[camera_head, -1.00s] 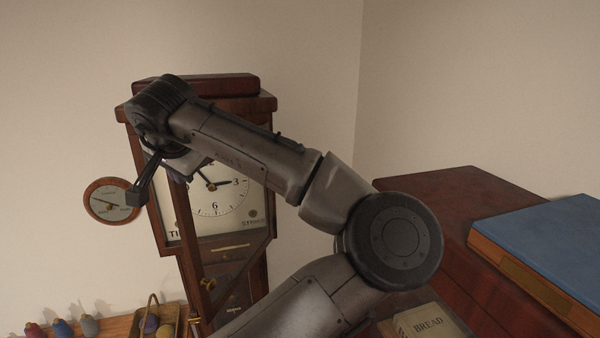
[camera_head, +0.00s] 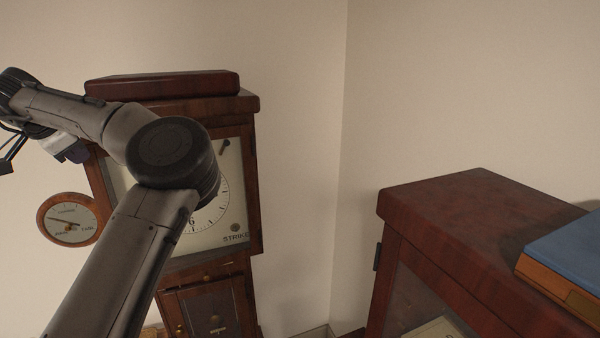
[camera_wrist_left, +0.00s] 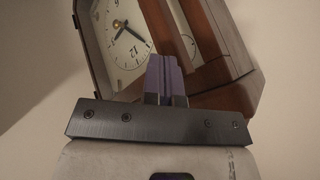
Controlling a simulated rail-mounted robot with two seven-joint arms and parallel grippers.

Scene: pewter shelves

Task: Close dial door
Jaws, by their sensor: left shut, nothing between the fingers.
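The tall wooden clock (camera_head: 252,190) stands against the wall in the head view. Its pale dial (camera_head: 222,212) is partly hidden by my left arm, which crosses in front. Much of the dial door is hidden too, and I cannot tell how far it stands open. My right gripper is out of view.
A small round wall dial (camera_head: 68,219) hangs left of the clock. A second reddish wooden cabinet (camera_head: 450,225) stands at right, with a blue-covered book (camera_head: 570,255) on top. Bare wall and a gap lie between clock and cabinet.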

